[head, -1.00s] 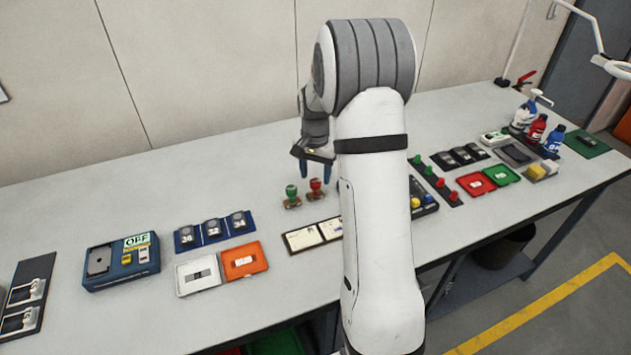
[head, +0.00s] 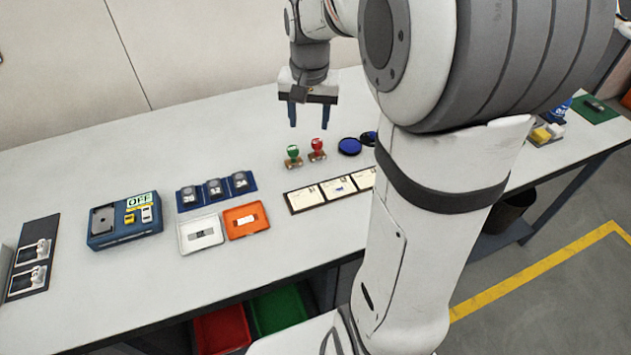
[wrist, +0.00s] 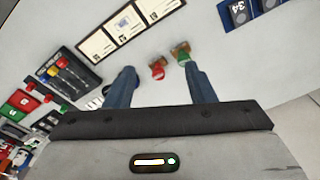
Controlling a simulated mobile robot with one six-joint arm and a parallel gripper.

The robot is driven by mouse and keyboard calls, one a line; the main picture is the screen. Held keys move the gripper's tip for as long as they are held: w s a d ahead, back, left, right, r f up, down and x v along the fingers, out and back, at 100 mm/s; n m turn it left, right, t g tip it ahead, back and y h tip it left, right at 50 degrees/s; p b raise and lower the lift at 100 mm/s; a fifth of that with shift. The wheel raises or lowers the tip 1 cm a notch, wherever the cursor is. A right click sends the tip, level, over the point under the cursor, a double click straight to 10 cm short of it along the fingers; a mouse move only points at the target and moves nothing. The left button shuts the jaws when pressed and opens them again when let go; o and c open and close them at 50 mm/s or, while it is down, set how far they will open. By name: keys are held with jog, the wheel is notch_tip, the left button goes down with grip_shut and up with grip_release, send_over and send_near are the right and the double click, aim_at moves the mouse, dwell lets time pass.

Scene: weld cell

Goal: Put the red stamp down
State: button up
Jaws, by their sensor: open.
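The red stamp (head: 317,149) stands upright on the table, on a small brown base, just right of the green stamp (head: 293,156). My gripper (head: 308,114) is open and empty, with its blue fingers pointing down above and behind the stamps, apart from both. In the wrist view my open gripper (wrist: 160,88) shows its two fingers, with the red stamp (wrist: 158,72) between them in the picture and the green stamp (wrist: 182,57) near the right finger.
A dark tray with several cards (head: 328,206) lies in front of the stamps. Blue round ink pads (head: 349,146) lie to their right. A white tray (head: 187,247) and an orange tray (head: 262,219) lie front left. The table behind the stamps is clear.

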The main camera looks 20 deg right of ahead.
jog(key=s+a+n+t, duration=0.1)
jog(key=s+a+n, duration=0.1)
jog(key=s, duration=0.6)
jog(key=s+a+f+n, duration=0.1)
jog(key=s+a+n, duration=0.2)
jog(key=s, duration=0.6)
jog(key=shift+s+a+n+t, duration=0.25)
jog(key=shift+a+n+t, duration=0.05)
jog(key=shift+t, duration=0.1)
